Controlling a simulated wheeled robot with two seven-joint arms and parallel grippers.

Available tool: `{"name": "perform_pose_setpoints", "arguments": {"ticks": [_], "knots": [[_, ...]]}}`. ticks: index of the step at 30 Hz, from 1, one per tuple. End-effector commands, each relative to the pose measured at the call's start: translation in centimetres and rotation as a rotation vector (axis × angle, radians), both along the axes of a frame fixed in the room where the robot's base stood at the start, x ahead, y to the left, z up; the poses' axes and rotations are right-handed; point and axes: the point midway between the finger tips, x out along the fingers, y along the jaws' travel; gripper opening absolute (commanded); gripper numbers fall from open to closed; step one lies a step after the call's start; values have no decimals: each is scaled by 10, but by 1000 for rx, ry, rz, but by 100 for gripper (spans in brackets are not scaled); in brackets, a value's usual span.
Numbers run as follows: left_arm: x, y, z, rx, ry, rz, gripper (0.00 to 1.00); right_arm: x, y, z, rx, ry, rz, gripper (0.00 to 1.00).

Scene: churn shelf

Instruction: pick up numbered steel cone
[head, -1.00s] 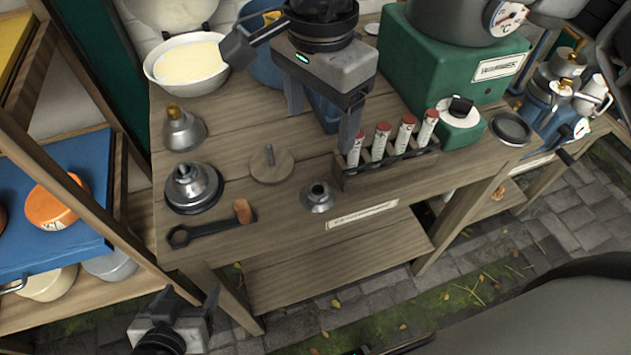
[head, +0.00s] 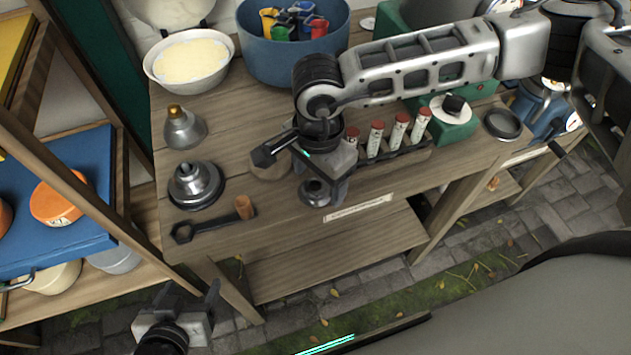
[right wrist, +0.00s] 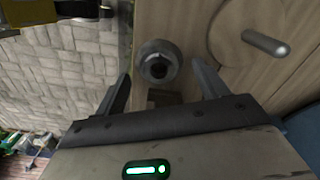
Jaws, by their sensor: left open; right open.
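A small steel cone (head: 313,193) with a hole in its top stands near the front edge of the wooden bench, partly hidden by my right gripper (head: 322,180). In the right wrist view the cone (right wrist: 158,62) lies just beyond and between the open fingertips (right wrist: 163,86), with nothing gripped. No number is readable on it. Another steel cone (head: 193,182) sits on a black base to the left, and a brass-tipped one (head: 184,128) stands behind that. My left gripper (head: 186,297) is open and empty, low in front of the bench.
A wooden disc (head: 266,168) with a steel peg (right wrist: 265,42) is beside the small cone. A rack of red-capped tubes (head: 398,158) stands to the right. A wrench (head: 205,226) lies at front left. A cream-filled bowl (head: 190,62) and blue tub (head: 292,70) stand behind.

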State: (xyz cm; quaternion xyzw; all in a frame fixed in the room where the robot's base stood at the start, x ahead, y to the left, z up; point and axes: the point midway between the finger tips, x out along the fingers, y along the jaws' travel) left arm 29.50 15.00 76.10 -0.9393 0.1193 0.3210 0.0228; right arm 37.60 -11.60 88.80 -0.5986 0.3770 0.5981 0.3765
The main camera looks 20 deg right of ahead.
Motion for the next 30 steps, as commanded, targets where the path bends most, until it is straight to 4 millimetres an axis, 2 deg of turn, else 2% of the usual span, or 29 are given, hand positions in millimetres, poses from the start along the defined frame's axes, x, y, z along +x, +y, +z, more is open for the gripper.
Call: {"name": "perform_pose_setpoints", "arguments": {"ticks": [8,9,12,14,29,30], "knots": [[5,1,-1,3,-6,2,69,0,0,-5,1,0,0,73],[5,1,-1,3,-6,2,69,0,0,-5,1,0,0,67],[5,1,-1,2,-7,2,69,0,0,-5,1,0,0,39],[5,1,0,2,-7,3,69,0,0,-5,1,0,0,25],[2,1,0,1,-5,3,69,0,0,-4,0,1,0,23],[2,1,0,1,-4,3,69,0,0,-2,1,0,-1,18]]}}
